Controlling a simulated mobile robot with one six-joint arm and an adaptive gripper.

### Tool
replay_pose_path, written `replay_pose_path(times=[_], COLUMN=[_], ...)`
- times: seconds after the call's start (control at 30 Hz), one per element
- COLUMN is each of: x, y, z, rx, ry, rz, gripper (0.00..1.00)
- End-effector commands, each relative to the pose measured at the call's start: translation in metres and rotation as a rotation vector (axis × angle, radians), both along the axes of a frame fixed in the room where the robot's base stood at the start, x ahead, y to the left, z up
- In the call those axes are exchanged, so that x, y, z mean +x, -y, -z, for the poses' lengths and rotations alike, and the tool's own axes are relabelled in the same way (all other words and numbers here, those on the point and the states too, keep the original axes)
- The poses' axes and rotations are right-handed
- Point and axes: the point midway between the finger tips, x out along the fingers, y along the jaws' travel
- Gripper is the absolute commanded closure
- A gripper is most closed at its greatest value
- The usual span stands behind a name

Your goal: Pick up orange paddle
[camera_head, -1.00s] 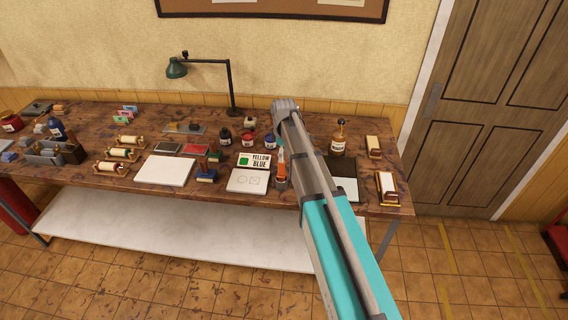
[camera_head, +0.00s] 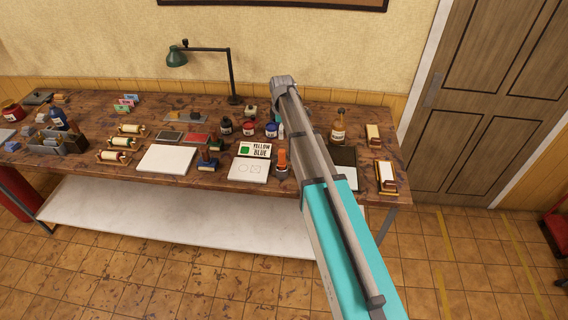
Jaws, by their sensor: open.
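The orange paddle (camera_head: 282,158) appears to be the small upright orange piece with a dark lower part on the workbench, just left of my arm. It stands beside the right edge of a white pad with faint outlined shapes (camera_head: 249,170). My arm, grey and teal, reaches up across the bench from the lower right and passes close to the right of the orange piece. My gripper cannot be made out; the arm's grey upper end is all that shows. Nothing is seen touching the orange piece.
Ink bottles (camera_head: 249,128), a stamp (camera_head: 208,160) and a white slab (camera_head: 166,159) lie to the left. A brown bottle (camera_head: 338,131) and a dark panel (camera_head: 344,165) lie to the right. A green lamp (camera_head: 178,55) stands at the back.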

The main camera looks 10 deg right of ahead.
Motion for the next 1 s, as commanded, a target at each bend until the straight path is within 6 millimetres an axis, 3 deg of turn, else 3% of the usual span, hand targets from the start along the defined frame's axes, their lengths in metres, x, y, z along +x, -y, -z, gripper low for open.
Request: replay_pose_path(times=[1.0], x=[0.0], y=[0.001], z=[0.077], rx=[0.0], ry=[0.0], rz=[0.002], gripper=[0.26])
